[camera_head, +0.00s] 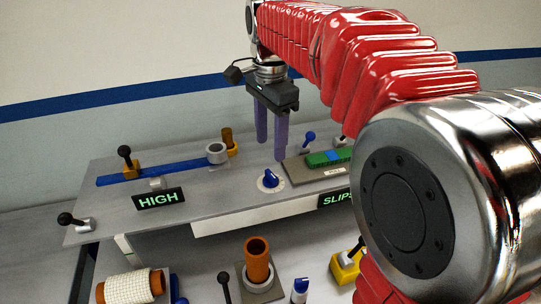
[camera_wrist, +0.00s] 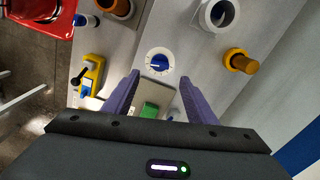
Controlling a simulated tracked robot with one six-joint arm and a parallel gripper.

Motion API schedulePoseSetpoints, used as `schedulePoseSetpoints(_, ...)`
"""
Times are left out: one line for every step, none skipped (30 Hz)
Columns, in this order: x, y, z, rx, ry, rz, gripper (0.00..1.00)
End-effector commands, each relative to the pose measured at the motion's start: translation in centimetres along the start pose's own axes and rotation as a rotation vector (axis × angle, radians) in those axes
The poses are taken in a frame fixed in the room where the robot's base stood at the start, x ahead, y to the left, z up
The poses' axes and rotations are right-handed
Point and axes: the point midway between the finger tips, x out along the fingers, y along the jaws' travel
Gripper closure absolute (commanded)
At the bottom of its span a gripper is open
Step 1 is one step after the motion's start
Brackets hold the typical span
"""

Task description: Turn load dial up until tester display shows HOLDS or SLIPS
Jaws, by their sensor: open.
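The load dial (camera_head: 269,180) is a blue knob on a white round base on the upper shelf. It also shows in the wrist view (camera_wrist: 159,62), just beyond my fingertips. The tester display (camera_head: 335,200) is a black sign with green letters reading SLIPS, its right edge hidden by my arm. My gripper (camera_head: 271,148) points down above the shelf with its purple fingers apart and empty. The fingers do not touch the dial. In the wrist view my gripper (camera_wrist: 159,78) also shows open.
A plate (camera_head: 305,173) with a green-and-blue block stands right of the dial. A second display (camera_head: 158,198) reads HIGH. A grey ring (camera_head: 216,153) and a blue strip (camera_head: 145,174) lie left. A brown tube (camera_head: 257,260), a yellow lever block (camera_head: 345,268) and a white mesh roll (camera_head: 128,286) stand below.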

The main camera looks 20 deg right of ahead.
Motion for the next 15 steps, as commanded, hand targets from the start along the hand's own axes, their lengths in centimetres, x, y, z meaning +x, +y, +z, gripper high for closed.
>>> schedulePoseSetpoints(-0.9,-0.1,0.0,0.000,0.001,-0.002,0.48)
schedulePoseSetpoints(-1.5,-0.1,0.0,0.000,0.001,-0.003,0.48)
schedulePoseSetpoints(-2.0,-0.1,0.0,0.000,0.000,-0.002,0.48)
schedulePoseSetpoints(-2.4,-0.1,0.0,0.000,0.000,-0.002,0.48)
schedulePoseSetpoints(-2.8,-0.1,0.0,0.000,0.000,-0.001,0.48)
schedulePoseSetpoints(-3.2,-0.1,0.0,0.000,0.000,-0.001,0.48)
schedulePoseSetpoints(-3.5,-0.1,0.0,0.000,0.000,-0.001,0.48)
schedulePoseSetpoints(-3.7,-0.1,0.0,0.000,0.000,0.000,0.48)
schedulePoseSetpoints(-3.9,0.0,0.0,0.000,-0.001,0.001,0.48)
schedulePoseSetpoints(-4.1,0.0,0.0,0.000,-0.001,0.001,0.48)
schedulePoseSetpoints(-4.2,0.0,0.0,0.000,-0.001,0.001,0.48)
schedulePoseSetpoints(-4.3,0.0,0.0,0.000,-0.001,0.001,0.48)
schedulePoseSetpoints(-4.3,0.0,0.0,0.000,-0.001,0.001,0.48)
schedulePoseSetpoints(-4.3,0.0,0.0,0.000,-0.001,0.001,0.48)
schedulePoseSetpoints(-4.3,0.0,0.0,0.000,-0.001,0.001,0.48)
